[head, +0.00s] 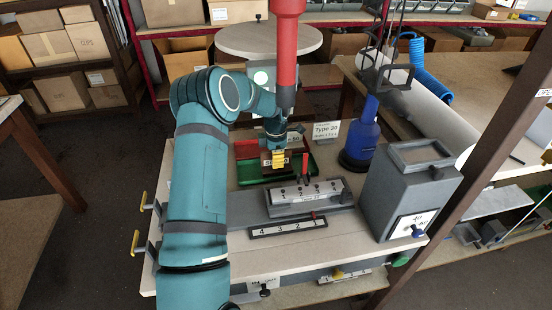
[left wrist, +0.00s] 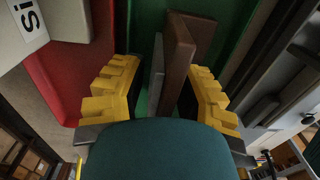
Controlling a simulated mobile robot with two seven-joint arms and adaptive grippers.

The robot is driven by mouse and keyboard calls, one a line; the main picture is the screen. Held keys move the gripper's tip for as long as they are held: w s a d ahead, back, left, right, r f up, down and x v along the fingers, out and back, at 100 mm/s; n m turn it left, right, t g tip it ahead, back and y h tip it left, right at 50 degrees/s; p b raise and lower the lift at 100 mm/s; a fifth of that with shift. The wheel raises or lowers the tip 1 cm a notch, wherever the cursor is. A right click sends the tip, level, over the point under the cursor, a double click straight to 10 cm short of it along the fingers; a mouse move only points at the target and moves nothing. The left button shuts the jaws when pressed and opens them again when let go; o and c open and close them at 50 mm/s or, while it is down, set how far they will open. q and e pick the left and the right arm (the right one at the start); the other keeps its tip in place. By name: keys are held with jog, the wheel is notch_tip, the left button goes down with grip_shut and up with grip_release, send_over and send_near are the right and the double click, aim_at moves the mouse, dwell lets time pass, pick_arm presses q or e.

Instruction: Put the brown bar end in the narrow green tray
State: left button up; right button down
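My left gripper (head: 279,160) reaches down over the green tray (head: 249,175) on the workbench. In the left wrist view its yellow fingers (left wrist: 160,92) stand apart, one on each side of the brown bar end (left wrist: 180,55). The bar end is upright on edge, with a thin grey piece (left wrist: 156,75) beside it. A gap shows on the left finger's side; the right finger is close to the brown piece, and I cannot tell whether they touch. The green tray (left wrist: 225,30) lies behind and below the bar end. My right gripper is not in view.
A red tray (head: 245,148) adjoins the green one. In front stand a grey fixture with number labels (head: 306,195) and a number strip (head: 287,227). A blue bottle (head: 361,140) and a grey container (head: 405,190) stand to the right. The bench's front left is clear.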

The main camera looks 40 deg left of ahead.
pick_arm(q)
jog(key=shift+r, duration=0.15)
jog(key=shift+r, duration=0.25)
notch_tip(320, 180, up, 12)
jog(key=shift+a+f+p, duration=0.1)
jog(key=shift+f+p, duration=0.05)
jog(key=shift+p, duration=1)
